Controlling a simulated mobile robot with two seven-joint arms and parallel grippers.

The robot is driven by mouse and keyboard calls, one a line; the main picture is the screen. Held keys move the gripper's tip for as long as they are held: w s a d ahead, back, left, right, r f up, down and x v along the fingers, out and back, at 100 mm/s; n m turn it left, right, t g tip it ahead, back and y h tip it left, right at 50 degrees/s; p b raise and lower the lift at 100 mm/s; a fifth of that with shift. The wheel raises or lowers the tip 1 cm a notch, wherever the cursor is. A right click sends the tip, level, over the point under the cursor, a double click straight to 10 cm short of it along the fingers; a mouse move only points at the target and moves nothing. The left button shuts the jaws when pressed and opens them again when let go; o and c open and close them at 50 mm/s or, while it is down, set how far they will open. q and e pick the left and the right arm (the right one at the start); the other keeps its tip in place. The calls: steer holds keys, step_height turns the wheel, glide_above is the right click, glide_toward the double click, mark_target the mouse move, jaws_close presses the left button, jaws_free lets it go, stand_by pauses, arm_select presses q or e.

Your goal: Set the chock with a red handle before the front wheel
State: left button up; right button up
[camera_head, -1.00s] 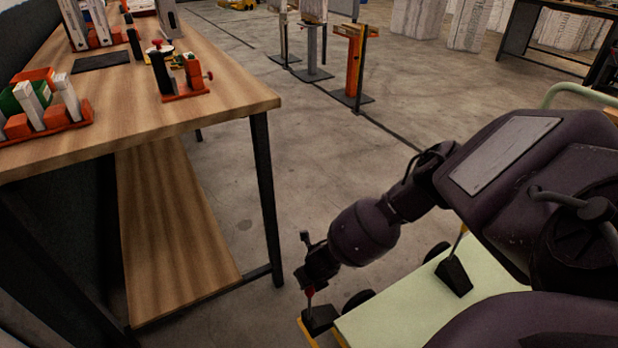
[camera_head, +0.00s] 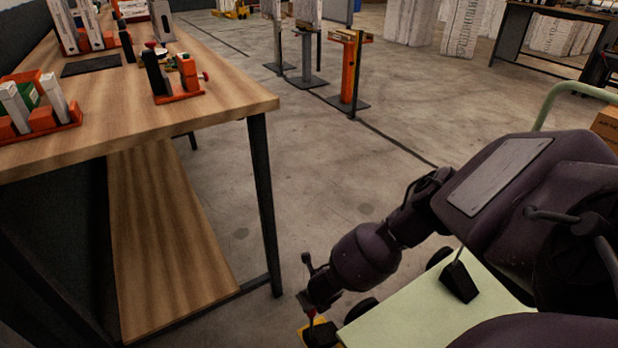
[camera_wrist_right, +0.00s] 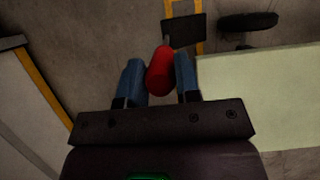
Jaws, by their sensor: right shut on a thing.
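The chock with the red handle is a dark block (camera_head: 322,333) low in the head view, beside the pale green cart (camera_head: 405,315). My right gripper (camera_head: 312,304) is shut on its handle from above. In the right wrist view the red handle (camera_wrist_right: 160,72) sits between the blue fingers, and the dark block (camera_wrist_right: 184,30) shows beyond it, over a yellow floor marking (camera_wrist_right: 168,9). A dark cart wheel (camera_wrist_right: 248,20) is to its right, apart from it. That nearer wheel (camera_head: 361,309) also shows in the head view. I cannot tell whether the block touches the floor. My left gripper is not in view.
Another dark chock (camera_head: 459,282) stands on the cart's deck, with a second wheel (camera_head: 438,257) beyond. A wooden workbench (camera_head: 210,110) with a lower shelf (camera_head: 170,240) stands at the left. Open concrete floor lies behind; an orange stand (camera_head: 350,68) is farther back.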

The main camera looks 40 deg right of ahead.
steer(key=shift+f+b, duration=0.65)
steer(key=shift+f, duration=0.95)
steer(key=shift+f+b, duration=0.95)
steer(key=shift+f, duration=1)
steer(key=shift+d+r, duration=0.15)
steer(key=shift+d, duration=0.2)
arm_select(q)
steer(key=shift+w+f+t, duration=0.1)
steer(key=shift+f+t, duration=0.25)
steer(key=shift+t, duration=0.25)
arm_select(e)
steer(key=shift+s+d, duration=0.25)
steer(key=shift+d, duration=0.7)
steer(key=shift+s+d, duration=0.2)
steer(key=shift+d, duration=0.8)
steer(key=shift+s+d, duration=0.25)
steer(key=shift+d, duration=0.7)
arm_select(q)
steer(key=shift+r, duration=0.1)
arm_select(e)
steer(key=o, duration=1)
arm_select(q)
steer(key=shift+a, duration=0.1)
arm_select(e)
steer(key=shift+o, duration=0.4)
